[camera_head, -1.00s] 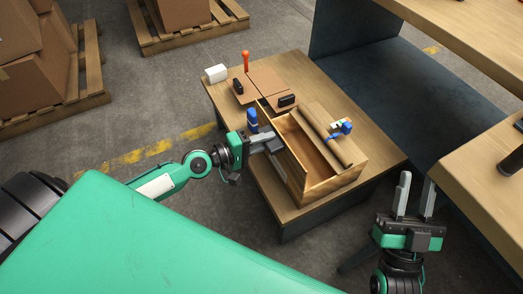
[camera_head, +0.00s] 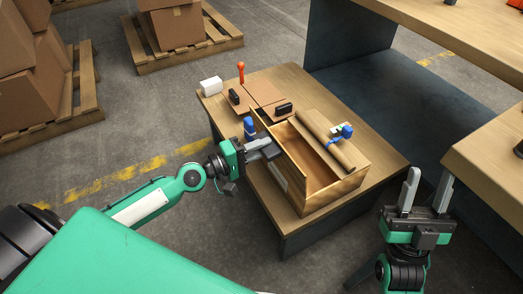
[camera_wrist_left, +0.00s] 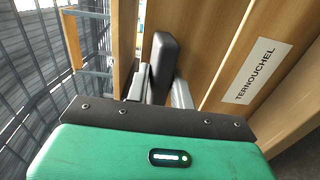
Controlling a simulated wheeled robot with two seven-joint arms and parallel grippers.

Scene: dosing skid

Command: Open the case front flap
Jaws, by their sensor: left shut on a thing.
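The case is an open-topped wooden box (camera_head: 318,200) on a small wooden table, with a long empty compartment. My left gripper (camera_head: 272,150) is at this side, near the case's left end. In the left wrist view its fingers (camera_wrist_left: 160,92) are shut on a black handle (camera_wrist_left: 163,62) standing off the wood. Whether this panel is the front flap, I cannot tell. My right gripper (camera_head: 426,192) is open and empty, right of the table.
Brown panels with black handles (camera_head: 284,108), an orange-topped tool (camera_head: 241,70) and a white block (camera_head: 211,86) are behind the case. A blue-handled item (camera_head: 346,131) is at its far right. Workbenches (camera_head: 490,160) stand to the right; pallets with cartons (camera_head: 176,25) are behind.

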